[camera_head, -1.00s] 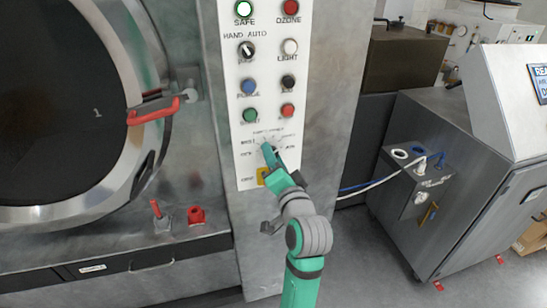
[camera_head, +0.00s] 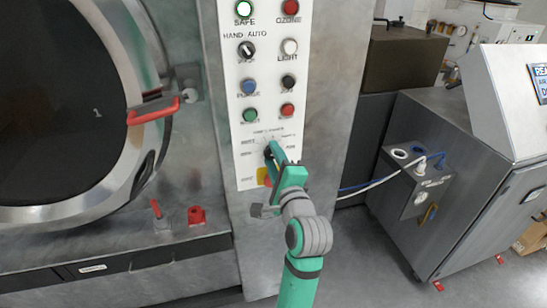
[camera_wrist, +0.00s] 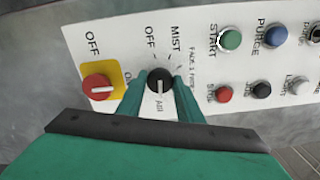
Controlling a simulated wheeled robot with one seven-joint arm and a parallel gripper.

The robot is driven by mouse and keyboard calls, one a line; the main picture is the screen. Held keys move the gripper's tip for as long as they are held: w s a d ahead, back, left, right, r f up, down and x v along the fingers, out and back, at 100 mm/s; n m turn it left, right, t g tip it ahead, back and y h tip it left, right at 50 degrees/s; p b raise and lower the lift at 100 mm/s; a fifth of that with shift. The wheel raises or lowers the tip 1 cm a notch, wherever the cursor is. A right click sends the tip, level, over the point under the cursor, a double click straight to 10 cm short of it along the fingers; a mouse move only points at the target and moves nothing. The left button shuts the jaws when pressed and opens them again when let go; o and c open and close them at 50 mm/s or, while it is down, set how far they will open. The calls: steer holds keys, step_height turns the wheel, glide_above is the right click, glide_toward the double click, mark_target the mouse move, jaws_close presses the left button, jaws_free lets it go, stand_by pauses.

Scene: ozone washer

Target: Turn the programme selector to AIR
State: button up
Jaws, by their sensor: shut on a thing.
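The programme selector is a black round knob (camera_wrist: 159,80) with a white pointer line, low on the white control panel (camera_head: 247,130). In the wrist view, labels OFF and MIST lie above it and AIR just below it. The white line runs roughly up and down the picture, its visible part towards AIR; I cannot tell whether it is exactly on the mark. My gripper (camera_wrist: 160,78) is shut on the knob, one green finger on each side. In the head view my gripper (camera_head: 271,150) hides most of the selector.
A red switch (camera_wrist: 97,87) on a yellow plate, labelled OFF, sits close beside one finger. Several push buttons, including a green one (camera_wrist: 230,39) and a red one (camera_wrist: 223,93), are on the same panel. A round door with a red handle (camera_head: 154,110) is at left.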

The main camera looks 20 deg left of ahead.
steer(key=shift+f+m, duration=0.1)
steer(key=shift+m, duration=0.5)
steer(key=o, duration=1)
steer(key=shift+o, duration=0.2)
steer(key=v, duration=1)
steer(key=shift+s+d, duration=0.3)
